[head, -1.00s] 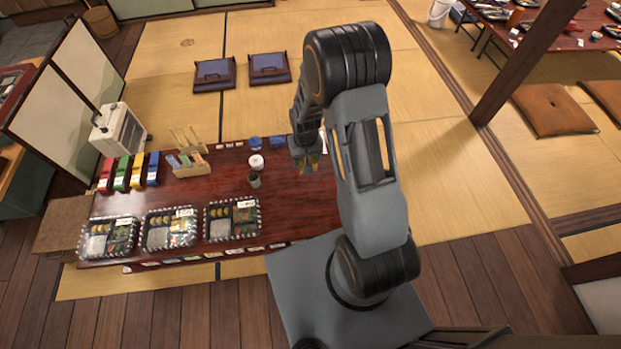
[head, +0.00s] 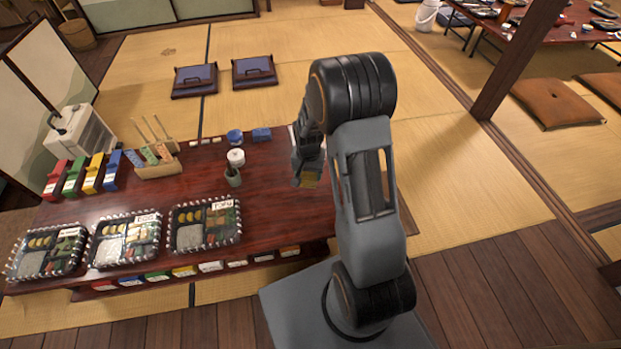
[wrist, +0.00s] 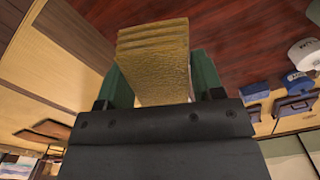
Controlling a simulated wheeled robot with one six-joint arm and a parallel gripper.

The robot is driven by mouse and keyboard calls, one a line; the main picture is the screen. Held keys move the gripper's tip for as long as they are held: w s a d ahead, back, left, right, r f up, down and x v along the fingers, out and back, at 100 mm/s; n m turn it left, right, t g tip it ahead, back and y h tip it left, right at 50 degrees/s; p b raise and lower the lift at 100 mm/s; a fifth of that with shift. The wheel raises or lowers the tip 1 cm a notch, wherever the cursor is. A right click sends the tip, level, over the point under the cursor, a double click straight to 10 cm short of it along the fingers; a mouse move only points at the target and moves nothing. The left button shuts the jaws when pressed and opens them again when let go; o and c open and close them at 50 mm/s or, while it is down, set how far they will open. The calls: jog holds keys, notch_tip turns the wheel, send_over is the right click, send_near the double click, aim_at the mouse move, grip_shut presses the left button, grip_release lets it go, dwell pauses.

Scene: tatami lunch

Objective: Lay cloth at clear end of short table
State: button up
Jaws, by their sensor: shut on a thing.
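My gripper (head: 306,178) is over the right end of the short dark red table (head: 270,205). It is shut on a folded yellow-brown cloth (head: 309,179), which shows between the green fingers in the wrist view (wrist: 155,62). The cloth looks like a stack of several layers. The tabletop (wrist: 260,30) lies beyond it; I cannot tell the exact gap between cloth and table. My arm hides part of the table's right end in the head view.
Three lunch trays (head: 203,224) line the table's near edge. A white-lidded pot (head: 235,157), a green cup (head: 233,177) and blue items (head: 261,134) stand left of my gripper. Colored boxes (head: 92,174) and a wooden holder (head: 158,170) are further left. Cushions (head: 254,70) lie behind.

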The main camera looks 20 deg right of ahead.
jog(key=shift+w+d+f+b, duration=0.2)
jog(key=shift+f+b, duration=0.2)
jog(key=shift+f, duration=0.3)
jog(key=w+d+f+b, duration=0.1)
jog(key=w+f+b, duration=0.1)
jog(key=w+f, duration=0.1)
jog(key=w+d+f+b, duration=0.2)
jog(key=w+f, duration=0.1)
jog(key=w, duration=0.2)
jog(key=w+d+f+b, duration=0.2)
jog(key=w+f, duration=0.1)
jog(key=w, duration=0.1)
jog(key=shift+d, duration=0.25)
jog(key=shift+w+d+f+b, duration=0.1)
jog(key=shift+w+f+b, duration=0.1)
jog(key=shift+f+b, duration=1.4)
jog(key=shift+f, duration=0.4)
jog(key=o, duration=0.8)
jog(key=shift+o, duration=0.2)
jog(key=shift+r+p, duration=0.15)
jog(key=shift+p, duration=0.15)
